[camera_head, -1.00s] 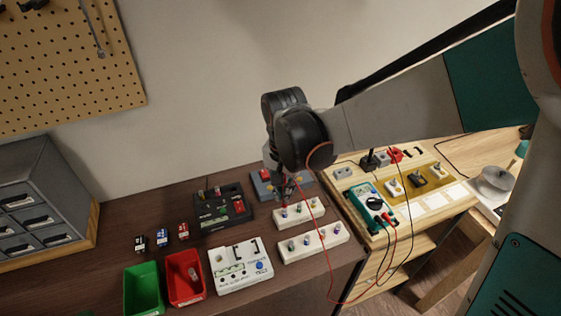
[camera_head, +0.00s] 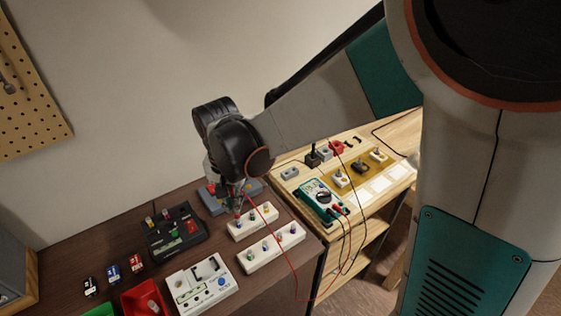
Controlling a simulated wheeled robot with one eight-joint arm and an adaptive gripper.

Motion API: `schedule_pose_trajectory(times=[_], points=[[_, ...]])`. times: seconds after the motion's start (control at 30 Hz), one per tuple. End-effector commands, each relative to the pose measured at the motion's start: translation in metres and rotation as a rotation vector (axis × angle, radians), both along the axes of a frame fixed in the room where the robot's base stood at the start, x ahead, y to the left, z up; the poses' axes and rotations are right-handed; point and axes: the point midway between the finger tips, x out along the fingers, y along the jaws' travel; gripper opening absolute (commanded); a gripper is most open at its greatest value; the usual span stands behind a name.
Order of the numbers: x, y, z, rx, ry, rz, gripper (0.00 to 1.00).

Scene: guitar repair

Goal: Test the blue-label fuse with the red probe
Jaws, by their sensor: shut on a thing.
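My gripper (camera_head: 238,200) points down at the left end of the upper white block (camera_head: 253,222). It is shut on the red probe, which is mostly hidden by the fingers; its red lead (camera_head: 275,232) runs from there toward the teal multimeter (camera_head: 321,200). The block carries several small coloured parts; I cannot tell whether the probe tip touches one. Three small cases stand at the left: one black, one with a blue label (camera_head: 113,273) and one red (camera_head: 136,264). I cannot tell which part is the blue-label fuse.
A second white block (camera_head: 271,248) lies in front. A black tray (camera_head: 176,234), a white tester (camera_head: 202,285) and a red bin (camera_head: 146,298) are to the left. The light wooden bench (camera_head: 363,220) with other parts is to the right. My arm covers the right side.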

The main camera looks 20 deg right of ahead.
Motion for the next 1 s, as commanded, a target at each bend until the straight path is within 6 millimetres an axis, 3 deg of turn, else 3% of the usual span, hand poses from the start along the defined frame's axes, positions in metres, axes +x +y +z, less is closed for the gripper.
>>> schedule_pose_trajectory(times=[0.77, 1.0], points=[[0.0, 0.0, 0.001, 0.0, 0.0, 0.0, 0.0], [0.0, 0.0, 0.016, 0.0, 0.0, 0.0, 0.0]])
